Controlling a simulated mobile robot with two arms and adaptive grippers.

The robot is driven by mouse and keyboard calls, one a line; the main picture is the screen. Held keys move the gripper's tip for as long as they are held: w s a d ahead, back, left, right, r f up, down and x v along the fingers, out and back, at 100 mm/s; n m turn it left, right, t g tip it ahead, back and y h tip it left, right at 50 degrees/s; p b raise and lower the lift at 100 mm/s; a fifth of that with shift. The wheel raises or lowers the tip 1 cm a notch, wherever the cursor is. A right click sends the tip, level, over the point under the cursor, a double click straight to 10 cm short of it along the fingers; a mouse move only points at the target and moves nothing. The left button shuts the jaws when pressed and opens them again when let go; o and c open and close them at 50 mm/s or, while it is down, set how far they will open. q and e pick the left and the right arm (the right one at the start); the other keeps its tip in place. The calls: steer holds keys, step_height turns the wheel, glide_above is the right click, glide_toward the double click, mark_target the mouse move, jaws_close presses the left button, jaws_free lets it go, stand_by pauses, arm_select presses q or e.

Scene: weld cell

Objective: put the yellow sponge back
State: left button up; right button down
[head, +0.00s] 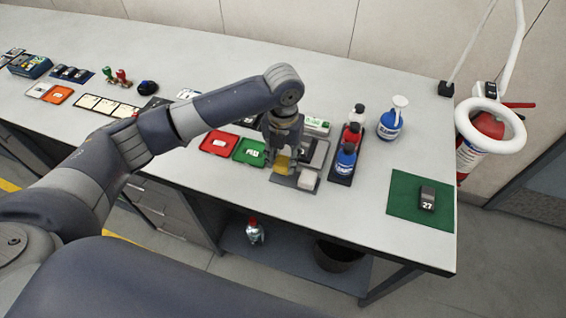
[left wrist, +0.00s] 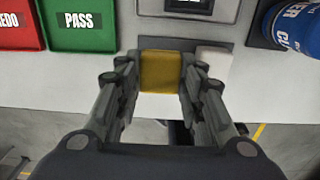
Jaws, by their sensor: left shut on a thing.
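The yellow sponge (head: 282,165) is between the fingers of my left gripper (head: 283,160), over the left part of a dark grey tray (head: 285,181) near the bench's front edge. In the left wrist view the sponge (left wrist: 161,71) sits between both fingers of the left gripper (left wrist: 160,80), which are shut on it. A white block (head: 307,179) lies on the tray just right of the sponge; it also shows in the left wrist view (left wrist: 214,62). I cannot tell whether the sponge touches the tray. My right gripper is not in view.
Red (head: 219,143) and green (head: 250,152) trays lie left of the gripper. A dark rack of bottles (head: 342,167) stands to the right, with a blue-and-white bottle (head: 392,120) behind. A green mat (head: 407,208) holds a block marked 27 (head: 428,198).

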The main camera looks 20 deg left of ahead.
mark_target(283, 162)
arm_select(q)
step_height(283, 162, down, 2)
steer(key=shift+s+f+p, duration=0.1)
steer(key=shift+f+p, duration=0.15)
steer(key=shift+p, duration=0.4)
steer(key=shift+f, duration=0.5)
steer(key=shift+f, duration=0.15)
steer(key=o, duration=0.7)
steer(key=shift+o, duration=0.2)
step_height(283, 162, up, 12)
steer(key=b, duration=0.3)
steer(key=shift+r, duration=0.2)
